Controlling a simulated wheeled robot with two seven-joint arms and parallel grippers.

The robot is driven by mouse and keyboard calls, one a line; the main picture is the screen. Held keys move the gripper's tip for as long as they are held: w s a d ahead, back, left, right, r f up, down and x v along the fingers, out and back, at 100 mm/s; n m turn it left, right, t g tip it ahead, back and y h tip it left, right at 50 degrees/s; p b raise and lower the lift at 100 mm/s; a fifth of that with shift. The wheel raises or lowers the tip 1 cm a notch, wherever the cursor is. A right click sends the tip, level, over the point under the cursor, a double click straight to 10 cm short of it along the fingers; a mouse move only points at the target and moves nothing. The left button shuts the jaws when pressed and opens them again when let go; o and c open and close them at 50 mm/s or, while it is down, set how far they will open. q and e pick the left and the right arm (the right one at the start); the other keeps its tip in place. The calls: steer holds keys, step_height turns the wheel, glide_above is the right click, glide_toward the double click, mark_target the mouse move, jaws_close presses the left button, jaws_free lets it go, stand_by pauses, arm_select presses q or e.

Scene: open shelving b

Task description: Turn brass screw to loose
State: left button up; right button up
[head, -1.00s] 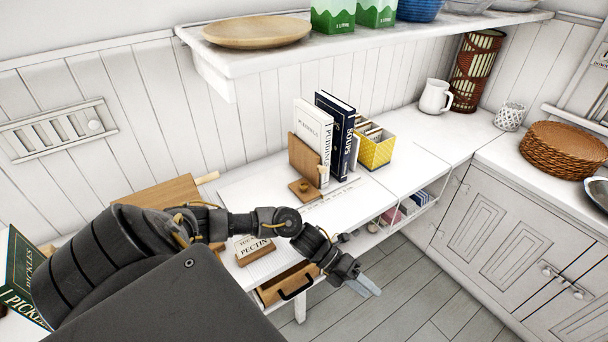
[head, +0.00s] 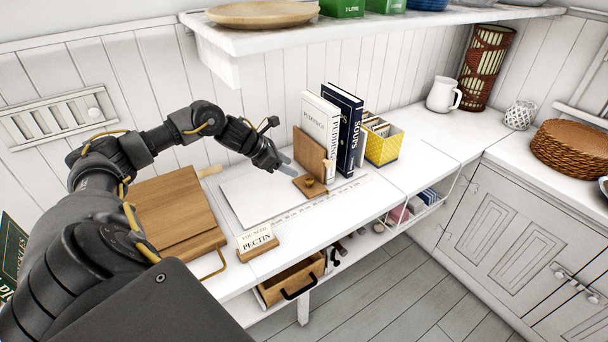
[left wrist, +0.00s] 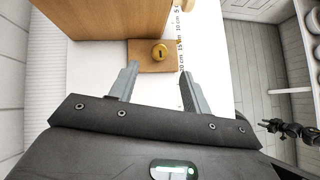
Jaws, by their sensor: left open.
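The brass screw (left wrist: 159,52) is a round brass head with a dark slot, set on the wooden foot (left wrist: 142,62) of a bookend. In the head view the brass screw (head: 309,181) stands on that foot, in front of the bookend's upright wooden panel (head: 309,152). My left gripper (head: 288,165) is just left of the screw, above the counter. In the left wrist view my left gripper (left wrist: 158,77) is open and empty, its two fingers apart and pointing toward the screw, not touching it. My right gripper is not in view.
Two books, a white one (head: 318,120) and a dark one (head: 345,125), stand behind the bookend, with a yellow card box (head: 384,146) to their right. A ruler strip (head: 310,206) lies along the counter. A PECTIN sign (head: 257,240) and wooden board (head: 180,215) are left. The shelf (head: 350,36) overhangs.

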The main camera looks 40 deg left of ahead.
mark_target(310, 178)
arm_select(q)
steer(key=p+x, duration=0.1)
steer(key=x, duration=0.7)
steer(key=shift+w, duration=0.1)
steer(key=c, duration=1)
